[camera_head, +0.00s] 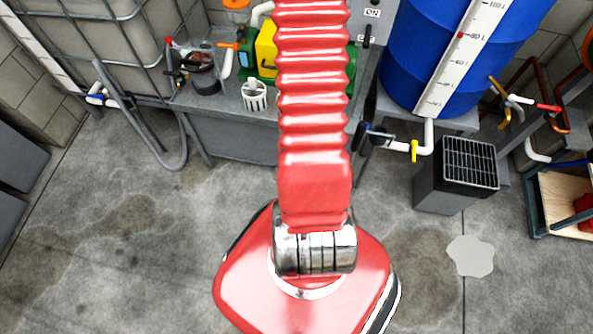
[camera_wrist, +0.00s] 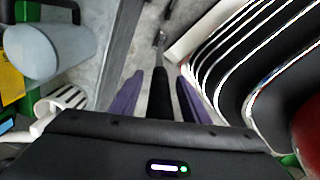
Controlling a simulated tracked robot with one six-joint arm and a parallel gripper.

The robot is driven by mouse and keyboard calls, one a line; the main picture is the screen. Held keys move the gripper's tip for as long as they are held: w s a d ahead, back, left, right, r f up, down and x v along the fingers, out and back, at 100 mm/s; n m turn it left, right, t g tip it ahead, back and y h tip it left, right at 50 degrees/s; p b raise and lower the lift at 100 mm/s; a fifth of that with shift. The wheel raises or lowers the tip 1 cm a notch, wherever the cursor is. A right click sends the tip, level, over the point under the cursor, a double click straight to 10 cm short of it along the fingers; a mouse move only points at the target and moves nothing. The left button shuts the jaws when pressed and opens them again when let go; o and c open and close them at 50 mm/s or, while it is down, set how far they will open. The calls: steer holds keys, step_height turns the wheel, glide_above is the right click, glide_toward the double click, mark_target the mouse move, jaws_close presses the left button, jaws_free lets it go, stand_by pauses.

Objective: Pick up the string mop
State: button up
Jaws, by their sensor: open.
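My gripper (camera_wrist: 160,78) shows in the wrist view with its two purple fingers apart. A dark, slim handle-like shaft (camera_wrist: 159,94) runs between the fingers, with a metallic end (camera_wrist: 160,40) farther up. I cannot tell whether this shaft belongs to the string mop, and no mop strings show in either view. Gaps show between the fingers and the shaft, so it is not clasped. In the head view my red arm fills the middle and hides my gripper and whatever is below it.
A white slotted cup (camera_head: 254,96) stands on the grey bench by a yellow and green machine. A blue barrel (camera_head: 430,50) and a dark grated box (camera_head: 455,180) stand at right. A pale puddle (camera_head: 470,256) lies on the floor. Open floor (camera_head: 120,250) is at left.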

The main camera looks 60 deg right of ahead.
steer(key=shift+c, duration=0.3)
jaws_close()
stand_by(0.3)
